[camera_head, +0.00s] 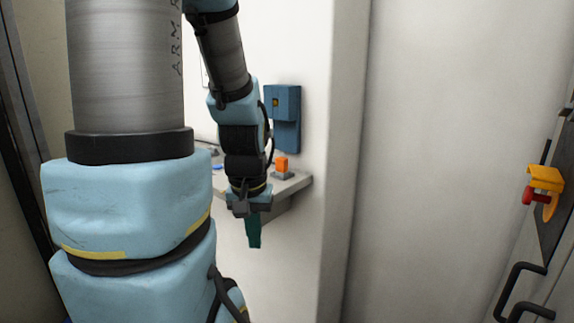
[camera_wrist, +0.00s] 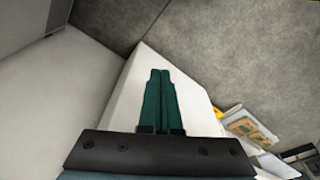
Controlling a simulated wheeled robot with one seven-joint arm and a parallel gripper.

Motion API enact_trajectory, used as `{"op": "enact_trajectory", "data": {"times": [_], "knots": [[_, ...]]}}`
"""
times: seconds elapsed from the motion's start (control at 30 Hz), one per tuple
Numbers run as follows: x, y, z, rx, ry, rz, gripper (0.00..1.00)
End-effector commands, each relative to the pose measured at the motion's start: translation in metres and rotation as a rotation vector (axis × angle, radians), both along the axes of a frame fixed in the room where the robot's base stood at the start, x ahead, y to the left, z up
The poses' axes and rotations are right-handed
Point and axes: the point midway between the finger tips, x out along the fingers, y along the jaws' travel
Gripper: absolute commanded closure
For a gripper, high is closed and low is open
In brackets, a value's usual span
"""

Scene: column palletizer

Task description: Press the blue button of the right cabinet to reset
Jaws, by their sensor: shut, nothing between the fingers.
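My gripper (camera_head: 253,240) points down in front of a grey shelf (camera_head: 295,183) on the white wall. In the wrist view its two green fingers (camera_wrist: 160,74) lie side by side, shut and empty. A small blue thing (camera_head: 217,167) shows on the shelf left of my wrist; I cannot tell whether it is the blue button. An orange block-shaped control (camera_head: 282,164) stands on the shelf just right of my wrist. My arm hides part of the shelf. No fingertip contact with a button is visible.
A blue wall box (camera_head: 287,103) hangs above the shelf. At the far right, a grey door or panel (camera_head: 552,275) carries a yellow and red latch (camera_head: 543,184) and a black handle (camera_head: 513,292). The wrist view shows grey floor (camera_wrist: 225,45) and a green-and-tan item (camera_wrist: 250,128).

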Motion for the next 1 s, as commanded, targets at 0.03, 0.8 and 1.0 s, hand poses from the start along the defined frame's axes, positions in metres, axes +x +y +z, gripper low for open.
{"op": "enact_trajectory", "data": {"times": [0.03, 0.8, 1.0], "knots": [[0.0, 0.0, 0.0, 0.0, 0.0, 0.0, 1.0], [0.002, -0.001, 0.001, -0.002, -0.003, 0.001, 1.0], [0.028, -0.031, 0.019, -0.056, -0.039, 0.011, 1.0]]}}
